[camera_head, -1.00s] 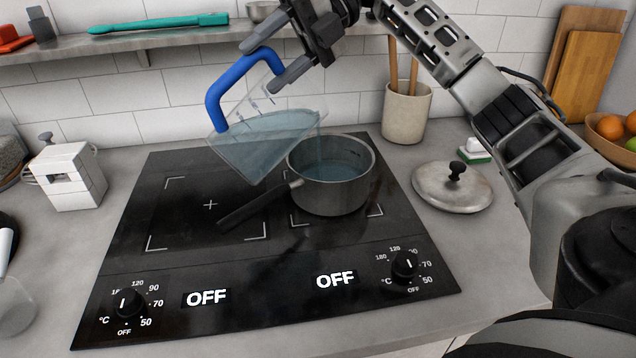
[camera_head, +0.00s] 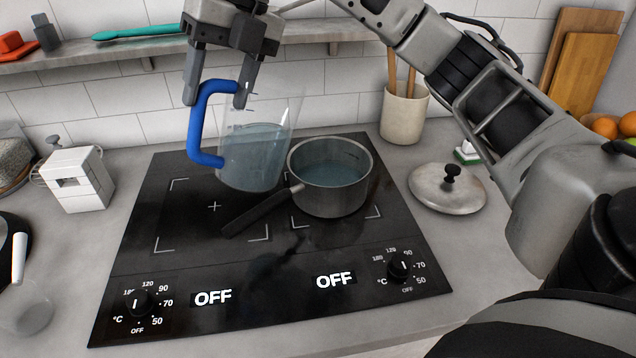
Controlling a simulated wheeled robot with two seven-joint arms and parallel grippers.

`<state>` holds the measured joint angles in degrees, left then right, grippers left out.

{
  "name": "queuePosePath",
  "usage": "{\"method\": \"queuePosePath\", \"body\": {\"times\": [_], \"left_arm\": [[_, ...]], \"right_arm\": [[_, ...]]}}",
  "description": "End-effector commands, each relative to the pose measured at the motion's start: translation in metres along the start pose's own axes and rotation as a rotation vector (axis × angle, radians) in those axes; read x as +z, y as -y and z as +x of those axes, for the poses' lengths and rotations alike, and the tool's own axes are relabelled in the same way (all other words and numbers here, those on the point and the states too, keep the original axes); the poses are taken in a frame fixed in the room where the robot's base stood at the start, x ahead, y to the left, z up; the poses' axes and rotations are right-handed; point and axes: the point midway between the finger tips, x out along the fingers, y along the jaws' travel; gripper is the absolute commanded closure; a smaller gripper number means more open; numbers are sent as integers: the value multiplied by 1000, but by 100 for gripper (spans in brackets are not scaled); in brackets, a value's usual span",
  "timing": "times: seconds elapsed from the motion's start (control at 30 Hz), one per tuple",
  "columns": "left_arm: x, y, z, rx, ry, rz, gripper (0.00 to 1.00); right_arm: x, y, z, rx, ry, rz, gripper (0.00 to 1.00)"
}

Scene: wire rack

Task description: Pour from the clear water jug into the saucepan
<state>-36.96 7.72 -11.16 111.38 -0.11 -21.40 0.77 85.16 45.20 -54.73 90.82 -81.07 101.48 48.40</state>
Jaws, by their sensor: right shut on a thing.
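The clear water jug (camera_head: 255,158) with its blue handle (camera_head: 197,130) hangs above the left part of the hob, nearly upright. Bluish water fills its lower part. My right gripper (camera_head: 217,98) is shut on the jug's handle from above. The grey saucepan (camera_head: 328,196) stands on the right cooking zone, just right of the jug, with bluish water inside. Its dark handle points to the lower left. No stream shows between jug and saucepan. My left gripper is not in view.
The black hob (camera_head: 190,262) shows OFF on both displays. A pan lid (camera_head: 440,196) lies to its right and a utensil crock (camera_head: 404,116) stands behind. A white block-like device (camera_head: 78,180) stands at left. A shelf (camera_head: 150,55) runs along the tiled wall.

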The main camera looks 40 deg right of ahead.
Motion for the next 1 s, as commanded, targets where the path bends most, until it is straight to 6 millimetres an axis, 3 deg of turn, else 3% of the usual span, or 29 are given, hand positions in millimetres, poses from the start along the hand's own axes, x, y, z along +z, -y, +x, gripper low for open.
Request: {"method": "queuePosePath", "body": {"times": [0.4,0.73,1.0], "left_arm": [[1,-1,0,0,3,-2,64],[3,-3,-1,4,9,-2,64],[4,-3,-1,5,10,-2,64]], "right_arm": [[0,-4,0,-21,16,-7,100],[4,-21,-37,-308,3,-34,100],[4,-22,-45,-384,-6,-37,100]]}}
